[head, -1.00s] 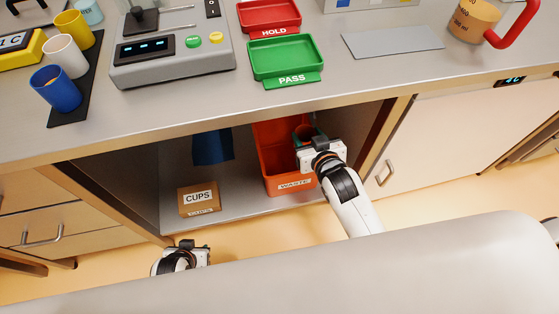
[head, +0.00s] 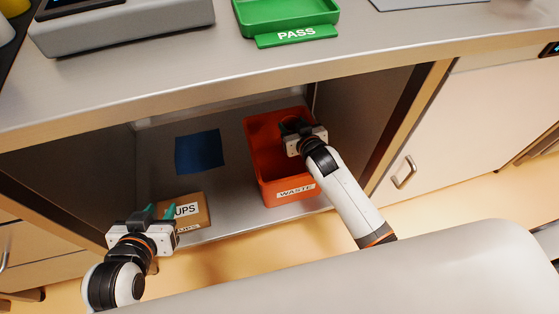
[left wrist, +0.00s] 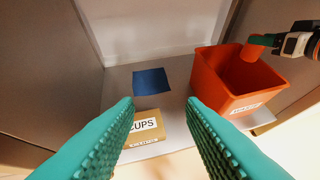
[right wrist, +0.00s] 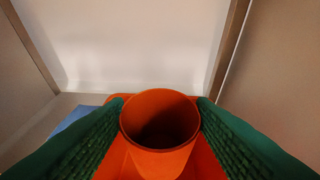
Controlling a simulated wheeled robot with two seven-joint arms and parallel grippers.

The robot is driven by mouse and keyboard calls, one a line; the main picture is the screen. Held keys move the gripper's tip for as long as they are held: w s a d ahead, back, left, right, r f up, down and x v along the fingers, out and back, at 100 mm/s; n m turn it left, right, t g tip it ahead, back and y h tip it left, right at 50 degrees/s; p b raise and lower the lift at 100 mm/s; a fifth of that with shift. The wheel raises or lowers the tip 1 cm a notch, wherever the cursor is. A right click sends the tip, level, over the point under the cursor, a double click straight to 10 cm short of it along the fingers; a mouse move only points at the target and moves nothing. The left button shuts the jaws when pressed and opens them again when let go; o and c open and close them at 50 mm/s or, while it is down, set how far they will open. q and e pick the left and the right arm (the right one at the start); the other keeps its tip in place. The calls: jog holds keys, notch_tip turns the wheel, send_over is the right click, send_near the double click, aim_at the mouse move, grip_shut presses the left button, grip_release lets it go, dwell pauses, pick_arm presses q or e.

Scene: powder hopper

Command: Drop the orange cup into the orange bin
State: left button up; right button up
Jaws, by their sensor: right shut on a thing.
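The orange bin (head: 296,196), labelled WASTE, stands on the shelf under the counter. It also shows in the left wrist view (left wrist: 206,74). The orange cup (right wrist: 160,135) is between the green fingers of my right gripper (head: 297,126), which is shut on it. In the left wrist view the cup (left wrist: 258,43) is held at the top of the bin, over its opening. In the head view my right gripper and arm hide the cup. My left gripper (head: 152,212) is open and empty, in front of the CUPS box.
A cardboard box labelled CUPS (head: 193,217) sits left of the bin. A flat blue sheet (head: 200,152) lies behind it. The counter edge (head: 200,90) overhangs the shelf, and a side wall (head: 365,110) stands close right of the bin.

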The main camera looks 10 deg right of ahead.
jog(key=shift+f+b, duration=0.75)
pick_arm(q)
jog(key=w+d+r+t+h+b, duration=0.1)
jog(key=w+r+t, duration=0.1)
jog(key=r+t, duration=0.25)
jog(key=w+d+r+t+h, duration=0.2)
jog(key=w+r+t, duration=0.1)
jog(key=r, duration=0.2)
pick_arm(e)
jog(key=shift+f, duration=0.6)
jog(key=shift+f+b, duration=0.6)
jog(key=shift+b, duration=0.3)
jog(key=shift+f+b, duration=0.6)
jog(key=shift+b, duration=0.15)
pick_arm(q)
jog(key=s+r+t+h, duration=0.2)
jog(key=s+r+t, duration=0.3)
jog(key=r+t, duration=0.4)
jog(key=shift+s+r+m+h, duration=0.25)
jog(key=shift+r+m+h, duration=0.05)
jog(key=shift+r, duration=0.5)
jog(key=shift+d, duration=0.1)
pick_arm(e)
jog(key=o, duration=1.1)
jog(key=shift+f, duration=0.1)
jog(key=shift+s, duration=0.1)
